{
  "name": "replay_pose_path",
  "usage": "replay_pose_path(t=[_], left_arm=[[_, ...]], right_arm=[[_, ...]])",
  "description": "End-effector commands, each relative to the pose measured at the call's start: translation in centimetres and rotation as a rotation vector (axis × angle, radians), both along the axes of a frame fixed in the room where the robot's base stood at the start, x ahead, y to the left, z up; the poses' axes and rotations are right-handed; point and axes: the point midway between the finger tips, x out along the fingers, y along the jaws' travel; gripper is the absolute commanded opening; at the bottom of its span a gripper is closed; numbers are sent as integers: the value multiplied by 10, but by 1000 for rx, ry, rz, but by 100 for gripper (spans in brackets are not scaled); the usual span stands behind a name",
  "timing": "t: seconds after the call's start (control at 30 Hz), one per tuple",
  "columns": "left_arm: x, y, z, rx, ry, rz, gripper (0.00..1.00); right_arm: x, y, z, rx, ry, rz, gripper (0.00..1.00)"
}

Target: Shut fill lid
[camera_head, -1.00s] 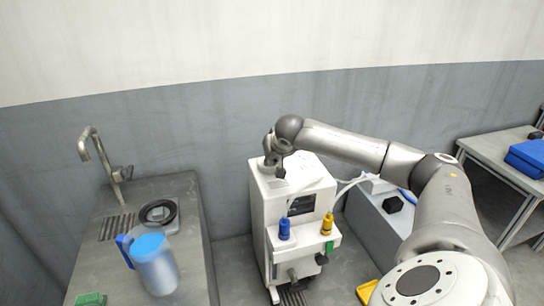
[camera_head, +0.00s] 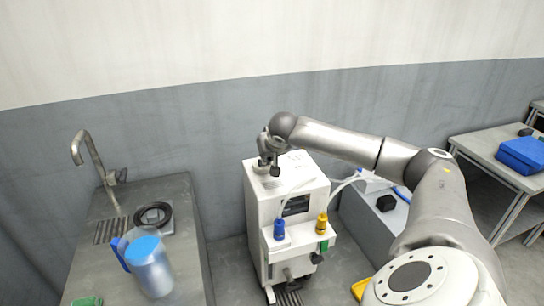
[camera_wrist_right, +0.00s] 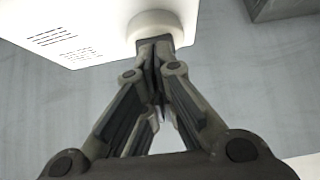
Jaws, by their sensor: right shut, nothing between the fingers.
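The white machine (camera_head: 300,215) stands on the floor in the middle of the head view. My right gripper (camera_head: 273,170) is over the left back part of its top. In the right wrist view the fingertips (camera_wrist_right: 156,45) of my right gripper are together and hold nothing. They overlap the edge of a round white part (camera_wrist_right: 165,22), which looks like the fill lid, beside the machine's vented white face (camera_wrist_right: 75,40). I cannot tell whether they touch it. In the head view my gripper hides that area. My left gripper is not in view.
A blue bottle (camera_head: 279,229) and a yellow bottle (camera_head: 322,223) sit on the machine's front. A sink counter (camera_head: 190,225) with a tap (camera_head: 92,160) and a blue-lidded jug (camera_head: 150,268) is at left. A table with a blue case (camera_head: 522,155) is at right.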

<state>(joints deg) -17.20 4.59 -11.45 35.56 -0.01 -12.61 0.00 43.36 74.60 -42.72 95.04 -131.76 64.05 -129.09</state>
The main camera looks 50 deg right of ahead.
Motion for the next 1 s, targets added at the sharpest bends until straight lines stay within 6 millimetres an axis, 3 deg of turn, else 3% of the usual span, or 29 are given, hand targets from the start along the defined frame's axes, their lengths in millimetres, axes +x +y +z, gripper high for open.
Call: replay_pose_path(t=[0.03, 0.13, 0.2, 0.6, 1.0], left_arm=[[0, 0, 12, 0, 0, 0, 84], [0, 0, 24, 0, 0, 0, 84], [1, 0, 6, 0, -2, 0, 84], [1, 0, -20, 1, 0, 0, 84], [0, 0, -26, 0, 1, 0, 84]], right_arm=[[-2, -2, 15, -2, -1, -2, 0], [-6, -3, 33, -1, -2, -6, 0], [-18, 3, 14, -3, 3, -3, 0], [-71, 33, -6, -4, 2, -3, 0], [-88, 44, -10, 0, 0, -5, 0]])
